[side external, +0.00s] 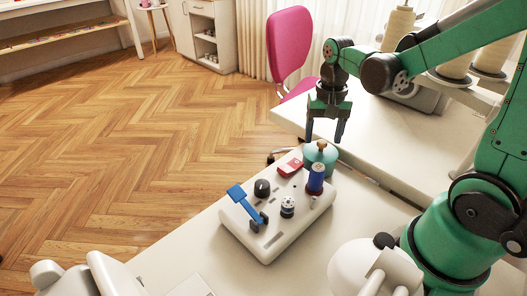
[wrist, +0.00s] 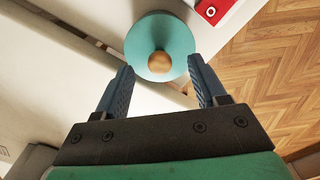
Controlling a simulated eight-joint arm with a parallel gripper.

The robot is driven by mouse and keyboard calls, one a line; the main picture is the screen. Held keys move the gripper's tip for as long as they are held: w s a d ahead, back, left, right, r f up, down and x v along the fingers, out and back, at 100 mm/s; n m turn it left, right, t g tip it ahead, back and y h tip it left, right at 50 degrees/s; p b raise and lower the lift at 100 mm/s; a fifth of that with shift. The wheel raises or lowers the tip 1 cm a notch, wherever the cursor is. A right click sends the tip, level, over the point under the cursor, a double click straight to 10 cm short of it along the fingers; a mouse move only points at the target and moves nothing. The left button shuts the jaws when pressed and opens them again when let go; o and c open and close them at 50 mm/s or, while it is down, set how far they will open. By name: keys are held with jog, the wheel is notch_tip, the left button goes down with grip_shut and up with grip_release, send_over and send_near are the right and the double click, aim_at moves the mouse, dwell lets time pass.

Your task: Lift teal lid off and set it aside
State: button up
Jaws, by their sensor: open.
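The teal lid (side external: 320,155) is round with a brown wooden knob (side external: 321,145) on top. It sits at the far end of the white table, behind the blue spool. In the wrist view the lid (wrist: 140,41) is seen from above, with its knob (wrist: 160,62) near the middle of the picture. My gripper (side external: 325,136) is open and empty, pointing down just above the lid. In the wrist view its two blue fingers (wrist: 159,80) spread to either side of the knob, apart from it. What lies under the lid is hidden.
A white control box (side external: 243,229) with a blue lever (side external: 246,203), black dial (side external: 262,187) and blue spool (side external: 316,178) stands close to the lid. The white table behind (side external: 395,130) has clear room.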

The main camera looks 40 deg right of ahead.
jog(key=shift+f, duration=0.7)
grip_shut()
jog(key=shift+r, duration=0.1)
